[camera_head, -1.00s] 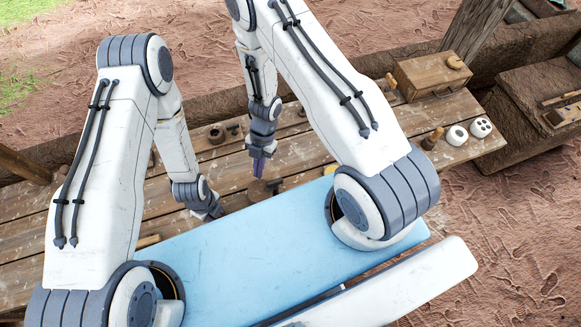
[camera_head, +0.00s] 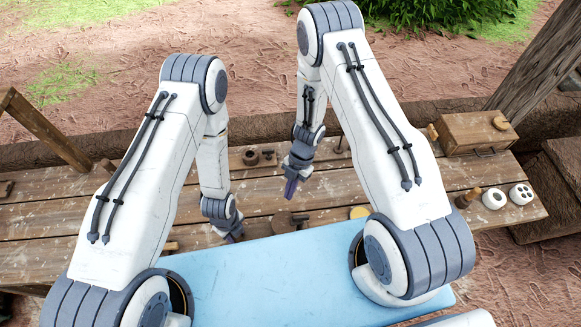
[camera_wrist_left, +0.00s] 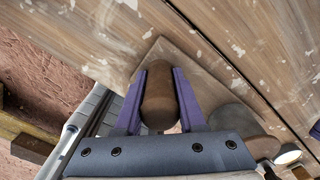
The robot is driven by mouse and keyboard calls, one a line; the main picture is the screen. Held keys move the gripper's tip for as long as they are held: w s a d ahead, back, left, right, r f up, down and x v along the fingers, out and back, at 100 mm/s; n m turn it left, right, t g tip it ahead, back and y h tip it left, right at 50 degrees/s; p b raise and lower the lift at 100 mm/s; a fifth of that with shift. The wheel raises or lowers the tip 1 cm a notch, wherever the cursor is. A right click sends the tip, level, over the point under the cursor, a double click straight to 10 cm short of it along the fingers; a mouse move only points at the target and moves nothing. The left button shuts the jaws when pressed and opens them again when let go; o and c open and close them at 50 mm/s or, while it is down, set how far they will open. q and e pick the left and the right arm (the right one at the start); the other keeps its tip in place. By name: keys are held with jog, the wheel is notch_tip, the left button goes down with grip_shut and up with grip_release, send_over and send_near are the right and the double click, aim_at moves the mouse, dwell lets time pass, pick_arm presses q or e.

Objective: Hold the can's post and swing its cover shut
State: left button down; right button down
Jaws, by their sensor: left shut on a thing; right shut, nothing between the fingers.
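My left gripper (camera_head: 233,238) is low over the table near the blue surface. In the left wrist view its purple fingers (camera_wrist_left: 158,100) are closed on a rounded brown wooden piece (camera_wrist_left: 160,95), seemingly the post. A grey-brown round body (camera_wrist_left: 234,118), possibly part of the can, stands close to the right of the fingers. In the head view a round brown object (camera_head: 283,222) with a small piece beside it sits on the planks; I cannot tell if it is the can or its cover. My right gripper (camera_head: 290,188) is shut and empty, pointing down above this object, apart from it.
On the plank table (camera_head: 330,187) stand a dark pot (camera_head: 250,157) at the back, a yellow disc (camera_head: 359,212), a wooden box (camera_head: 477,133), a brown peg (camera_head: 466,198) and two white round pieces (camera_head: 494,199) at right. The blue surface (camera_head: 290,275) lies in front.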

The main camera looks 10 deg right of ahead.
pick_arm(q)
jog(key=shift+c, duration=2.1)
grip_release()
pick_arm(e)
jog(key=a+v, duration=0.2)
jog(key=v, duration=1.1)
jog(key=shift+w+a+r, duration=0.25)
jog(key=shift+w+r, duration=0.2)
jog(key=shift+r, duration=0.15)
pick_arm(q)
notch_tip(320, 180, up, 12)
